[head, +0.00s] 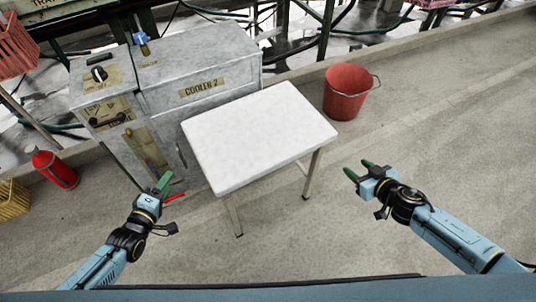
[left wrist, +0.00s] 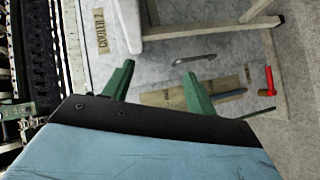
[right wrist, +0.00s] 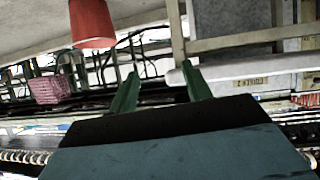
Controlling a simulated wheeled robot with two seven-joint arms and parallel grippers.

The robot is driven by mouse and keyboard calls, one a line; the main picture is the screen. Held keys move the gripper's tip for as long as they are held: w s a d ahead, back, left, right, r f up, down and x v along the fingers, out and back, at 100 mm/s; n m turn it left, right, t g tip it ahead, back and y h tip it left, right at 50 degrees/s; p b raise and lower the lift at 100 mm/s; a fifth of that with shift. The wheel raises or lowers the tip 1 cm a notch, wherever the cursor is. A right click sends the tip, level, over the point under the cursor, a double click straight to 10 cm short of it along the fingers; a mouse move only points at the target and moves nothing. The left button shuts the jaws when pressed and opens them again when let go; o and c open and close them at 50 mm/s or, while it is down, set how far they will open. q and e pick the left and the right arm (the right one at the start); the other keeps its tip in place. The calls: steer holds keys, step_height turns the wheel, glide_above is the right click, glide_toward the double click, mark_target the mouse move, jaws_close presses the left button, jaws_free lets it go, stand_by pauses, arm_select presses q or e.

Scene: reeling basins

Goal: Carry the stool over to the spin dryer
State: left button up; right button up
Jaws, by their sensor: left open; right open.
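The stool (head: 262,132) has a square white top and pale metal legs. It stands upright on the floor in front of a grey machine. My left gripper (head: 156,184) is open and empty, left of the stool and apart from it. My right gripper (head: 359,169) is open and empty, right of the stool's legs and apart from it. Part of the stool also shows at the top of the left wrist view (left wrist: 262,22), and its frame shows in the right wrist view (right wrist: 236,39). I cannot pick out a spin dryer.
A red bucket (head: 348,92) stands behind the stool on the right. A red bottle (head: 54,169) and a yellow crate (head: 12,198) are at far left. The floor on the right is clear.

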mark_target(191, 139)
arm_select(q)
steer(key=shift+w+d+r+n+t+h+b, duration=0.2)
steer(key=shift+w+r+n+t+h+b, duration=0.25)
steer(key=shift+b, duration=0.35)
steer(key=shift+w+d+r+n+t+h+b, duration=0.2)
steer(key=shift+w+d+n+t+b, duration=0.15)
steer(key=shift+w+b, duration=0.3)
steer(key=shift+w+d+r+n+t+h+b, duration=0.1)
steer(key=shift+w+r+n+t+h+b, duration=0.3)
steer(key=shift+b, duration=0.5)
arm_select(e)
steer(key=shift+w+a+n+y, duration=0.25)
steer(key=shift+w+a+y, duration=0.15)
steer(key=shift+a+y, duration=0.25)
steer(key=shift+w+a+n+y, duration=0.25)
steer(key=shift+w+a+y, duration=0.15)
steer(key=shift+a+y, duration=0.2)
arm_select(q)
steer(key=shift+f, duration=0.15)
steer(key=shift+x, duration=6.7)
arm_select(e)
steer(key=x, duration=1.3)
steer(key=shift+w, duration=0.25)
arm_select(q)
steer(key=shift+f, duration=0.2)
arm_select(e)
steer(key=shift+f, duration=0.1)
